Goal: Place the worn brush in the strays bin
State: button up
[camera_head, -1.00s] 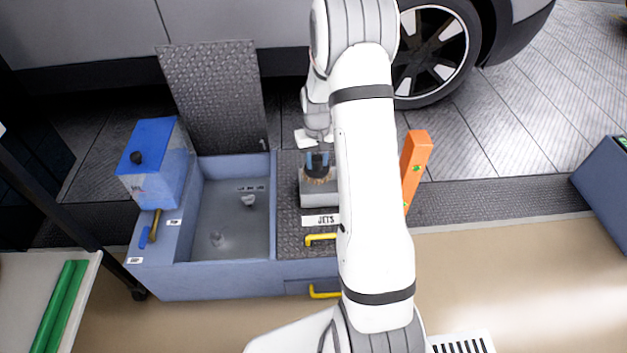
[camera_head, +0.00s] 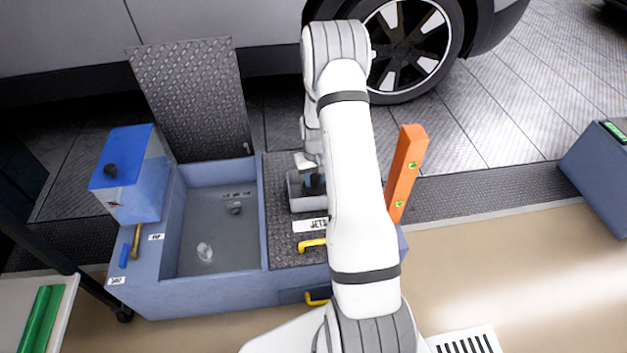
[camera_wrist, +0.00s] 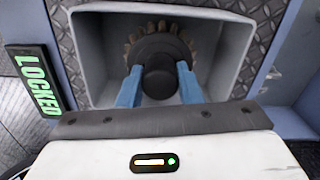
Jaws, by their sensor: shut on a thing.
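The worn brush (camera_wrist: 160,48) has a round dark body with a ring of tan bristles. In the wrist view my gripper (camera_wrist: 160,84) has its two blue fingers shut on the brush's dark knob. The brush is at the opening of a grey, open-topped bin (camera_wrist: 93,58), with the bin's walls around it in that view. In the head view my gripper (camera_head: 314,183) is over the same bin, behind a label reading JETS. My arm hides part of the bin there. I cannot tell whether the brush touches the bin floor. No label reading strays is legible.
An open blue trough (camera_head: 212,225) lies left of the bin, holding small pale pieces. A blue tank (camera_head: 130,175) stands at its left corner. An orange post (camera_head: 405,170) rises right of my arm. A raised tread-plate lid (camera_head: 190,95) and a car wheel (camera_head: 405,45) are behind.

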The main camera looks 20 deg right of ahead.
jog(key=shift+f, duration=0.2)
jog(key=o, duration=0.8)
jog(key=shift+r, duration=0.1)
